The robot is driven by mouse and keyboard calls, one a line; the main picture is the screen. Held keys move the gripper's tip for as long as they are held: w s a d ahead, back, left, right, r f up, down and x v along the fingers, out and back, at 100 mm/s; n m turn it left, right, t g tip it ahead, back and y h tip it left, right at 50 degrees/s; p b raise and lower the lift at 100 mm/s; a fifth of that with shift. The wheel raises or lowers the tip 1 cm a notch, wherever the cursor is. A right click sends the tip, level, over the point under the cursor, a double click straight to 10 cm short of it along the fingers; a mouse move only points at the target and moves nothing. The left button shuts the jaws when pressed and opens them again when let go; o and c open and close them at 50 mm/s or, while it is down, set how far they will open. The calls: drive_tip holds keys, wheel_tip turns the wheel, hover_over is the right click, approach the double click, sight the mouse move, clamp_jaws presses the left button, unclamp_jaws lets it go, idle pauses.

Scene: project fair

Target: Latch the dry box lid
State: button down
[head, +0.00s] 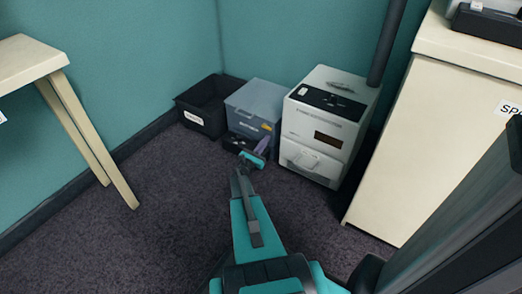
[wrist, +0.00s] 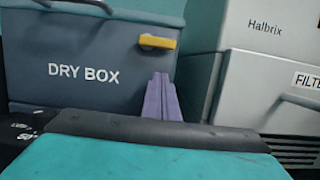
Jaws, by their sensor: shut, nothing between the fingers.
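The dry box (head: 252,101) is a blue-grey box with a lid (head: 263,92), standing in the corner. Its front with "DRY BOX" lettering (wrist: 84,73) fills the left of the wrist view. The lid (wrist: 150,15) looks down on the box. A yellow latch (wrist: 157,41) lies nearly level at the upper right of the front; it also shows in the head view (head: 266,127). My gripper (wrist: 161,82) has purple fingers, shut together and empty. The fingertips are just below the latch in the wrist view, with a gap between. My gripper (head: 264,143) is in front of the box.
A white Halbrix machine (head: 318,120) stands close on the right of the box. An open black bin (head: 207,103) is on the left. A dark item (head: 235,142) sits low in front of the box. A table (head: 30,60) and a cream cabinet (head: 410,150) flank open carpet.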

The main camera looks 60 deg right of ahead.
sight(267, 127)
drive_tip(key=shift+r+b, duration=0.55)
drive_tip(key=shift+r, duration=1.05)
